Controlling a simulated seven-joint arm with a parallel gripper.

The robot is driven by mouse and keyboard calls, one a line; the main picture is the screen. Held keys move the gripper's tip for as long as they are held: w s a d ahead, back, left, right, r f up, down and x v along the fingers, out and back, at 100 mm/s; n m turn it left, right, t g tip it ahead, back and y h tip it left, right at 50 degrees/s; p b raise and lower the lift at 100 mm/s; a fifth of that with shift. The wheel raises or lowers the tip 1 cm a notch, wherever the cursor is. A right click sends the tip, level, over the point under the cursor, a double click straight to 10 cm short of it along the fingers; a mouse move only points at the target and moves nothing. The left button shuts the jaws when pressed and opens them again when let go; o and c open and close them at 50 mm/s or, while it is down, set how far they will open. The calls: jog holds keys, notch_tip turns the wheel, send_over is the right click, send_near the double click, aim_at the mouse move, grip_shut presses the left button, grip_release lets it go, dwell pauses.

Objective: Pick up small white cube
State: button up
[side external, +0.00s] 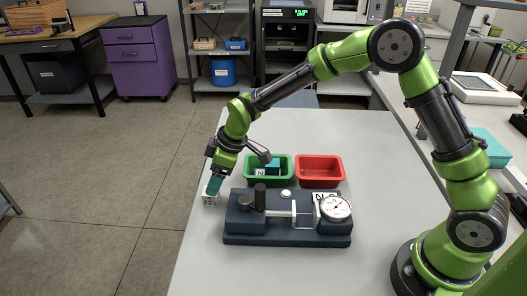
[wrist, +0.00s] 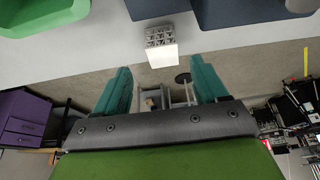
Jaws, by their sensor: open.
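The small white cube (side external: 210,196) has a lattice-like face and sits near the left edge of the white table. In the wrist view the cube (wrist: 162,54) lies ahead of the teal fingers, centred between them sideways. My gripper (side external: 214,186) points down at the cube in the side external view, with its fingertips partly over it. In the wrist view my gripper (wrist: 160,75) is open, with nothing seen held between its fingers. Whether a finger touches the cube I cannot tell.
A dark test fixture with a dial gauge (side external: 336,208) stands close to the right of the cube. Behind it are a green bin (side external: 247,172) holding items and a red bin (side external: 320,183). The table edge is just left of the cube. The front table area (side external: 290,270) is clear.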

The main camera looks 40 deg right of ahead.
jog(key=shift+s+x, duration=0.1)
jog(key=shift+x, duration=1.35)
jog(key=shift+s+x, duration=0.15)
jog(key=shift+x, duration=1.35)
jog(key=shift+a, duration=0.1)
jog(key=c, duration=1)
